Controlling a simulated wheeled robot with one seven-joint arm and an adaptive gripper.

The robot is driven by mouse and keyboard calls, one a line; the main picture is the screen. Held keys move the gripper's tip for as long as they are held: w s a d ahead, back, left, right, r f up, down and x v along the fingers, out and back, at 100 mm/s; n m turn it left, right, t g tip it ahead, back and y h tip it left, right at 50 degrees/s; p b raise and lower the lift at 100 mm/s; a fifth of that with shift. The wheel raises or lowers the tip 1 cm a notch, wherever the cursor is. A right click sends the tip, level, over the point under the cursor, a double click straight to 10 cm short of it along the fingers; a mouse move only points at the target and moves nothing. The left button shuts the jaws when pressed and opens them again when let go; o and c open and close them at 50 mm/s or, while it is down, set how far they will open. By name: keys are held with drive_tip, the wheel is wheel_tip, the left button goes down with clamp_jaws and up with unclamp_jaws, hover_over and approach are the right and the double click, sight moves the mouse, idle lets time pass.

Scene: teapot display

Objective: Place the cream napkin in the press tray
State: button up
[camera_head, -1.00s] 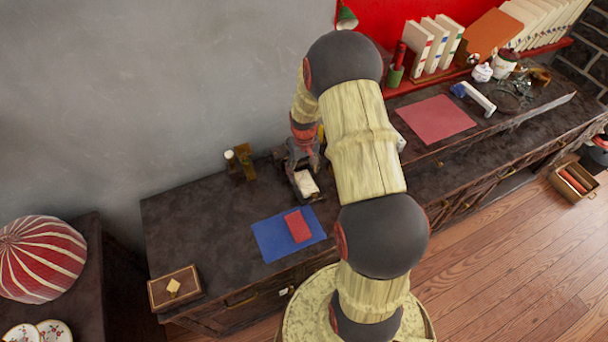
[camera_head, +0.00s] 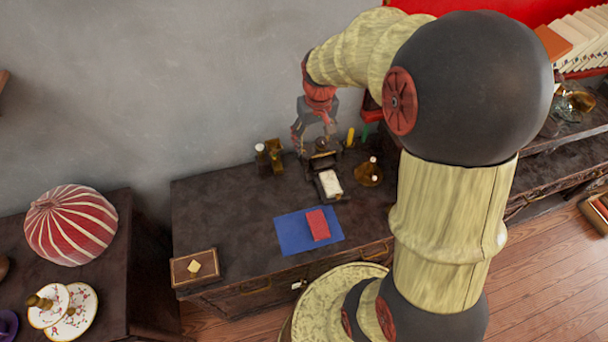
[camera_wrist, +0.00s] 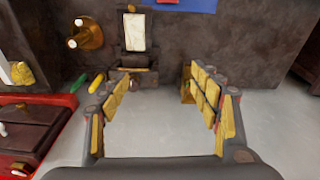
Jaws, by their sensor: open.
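The cream napkin (camera_head: 330,182) lies in the dark press tray (camera_head: 341,200) at the back of the dark cabinet. In the wrist view the cream napkin (camera_wrist: 134,32) lies flat, with the dark rim of the press tray (camera_wrist: 120,34) around it. My gripper (camera_head: 317,143) is open and empty, above and behind the tray. In the wrist view my gripper (camera_wrist: 157,78) has its fingers spread wide, with nothing between them and the napkin clear of them.
A blue mat (camera_head: 290,236) with a red cloth (camera_head: 317,224) on it lies in front of the tray. A brass holder (camera_head: 370,174) stands right of the tray, small bottles (camera_head: 268,157) left. A wooden box (camera_head: 194,267) sits at the cabinet's front left corner.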

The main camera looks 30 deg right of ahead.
drive_tip(key=s+a+r+n+t, duration=0.1)
drive_tip(key=s+a+r+t, duration=0.1)
drive_tip(key=s+a+r, duration=0.5)
drive_tip(key=s+a+r+n+t, duration=0.1)
drive_tip(key=s+a+r, duration=0.7)
drive_tip(key=s, duration=0.3)
drive_tip(key=shift+s+t+y, duration=0.3)
drive_tip(key=shift+s+t, duration=0.05)
drive_tip(key=shift+t, duration=0.05)
